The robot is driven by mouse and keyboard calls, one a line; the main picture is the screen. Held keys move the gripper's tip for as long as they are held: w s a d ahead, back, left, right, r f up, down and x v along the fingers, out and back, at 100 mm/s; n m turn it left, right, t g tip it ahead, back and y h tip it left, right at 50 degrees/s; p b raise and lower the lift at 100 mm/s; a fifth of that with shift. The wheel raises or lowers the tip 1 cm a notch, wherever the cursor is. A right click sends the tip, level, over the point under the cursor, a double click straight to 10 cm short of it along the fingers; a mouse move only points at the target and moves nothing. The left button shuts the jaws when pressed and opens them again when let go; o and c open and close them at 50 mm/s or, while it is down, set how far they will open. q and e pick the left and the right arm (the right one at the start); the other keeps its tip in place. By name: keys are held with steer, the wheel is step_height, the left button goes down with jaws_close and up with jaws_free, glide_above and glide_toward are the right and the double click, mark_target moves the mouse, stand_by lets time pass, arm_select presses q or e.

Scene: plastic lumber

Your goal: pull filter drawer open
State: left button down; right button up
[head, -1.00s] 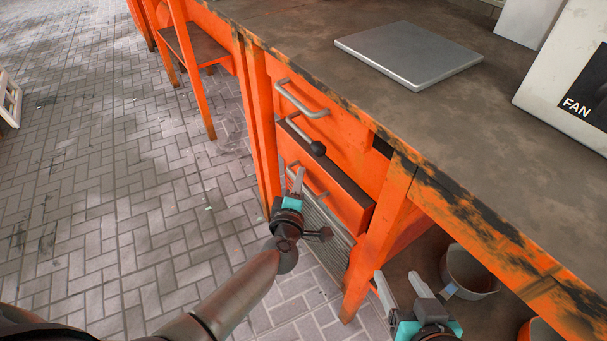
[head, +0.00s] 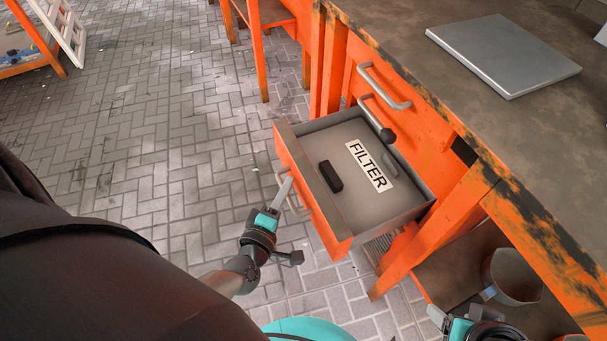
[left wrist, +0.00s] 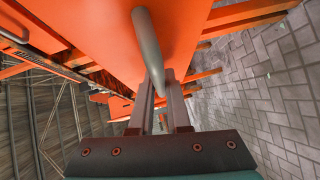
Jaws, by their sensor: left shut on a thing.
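The filter drawer (head: 345,222) has an orange front and juts out from the bench, with its inside visible from above. A white label reading FILTER (head: 370,166) lies on the grey surface inside. My left gripper (head: 285,192) is at the drawer's front, shut on its grey bar handle (head: 299,207). In the left wrist view the handle (left wrist: 148,40) runs between the fingers of my left gripper (left wrist: 160,88). My right gripper (head: 458,314) is at the bottom right, fingers apart, with nothing seen between them; it is partly cut off.
A small black block (head: 331,177) is inside the drawer. A metal pot (head: 512,276) stands on the lower shelf. A grey plate (head: 503,54) lies on the bench top. Paved floor lies left.

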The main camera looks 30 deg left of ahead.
arm_select(q)
steer(key=shift+s+a, duration=0.4)
steer(key=shift+s, duration=0.15)
arm_select(e)
steer(key=shift+w+f, duration=0.1)
steer(key=shift+f, duration=0.1)
arm_select(q)
steer(key=shift+a, duration=0.1)
steer(key=c, duration=1.2)
jaws_free()
steer(key=shift+s, duration=0.1)
steer(key=s+p, duration=0.1)
steer(key=s, duration=0.4)
steer(key=s+d+r+p, duration=0.1)
steer(key=s, duration=0.4)
steer(key=s+d+r+p, duration=0.1)
steer(key=s+p, duration=0.1)
steer(key=s, duration=0.3)
steer(key=shift+r, duration=0.1)
arm_select(e)
step_height(320, 180, down, 8)
steer(key=g, duration=0.1)
steer(key=shift+s, duration=0.3)
steer(key=shift+f, duration=0.1)
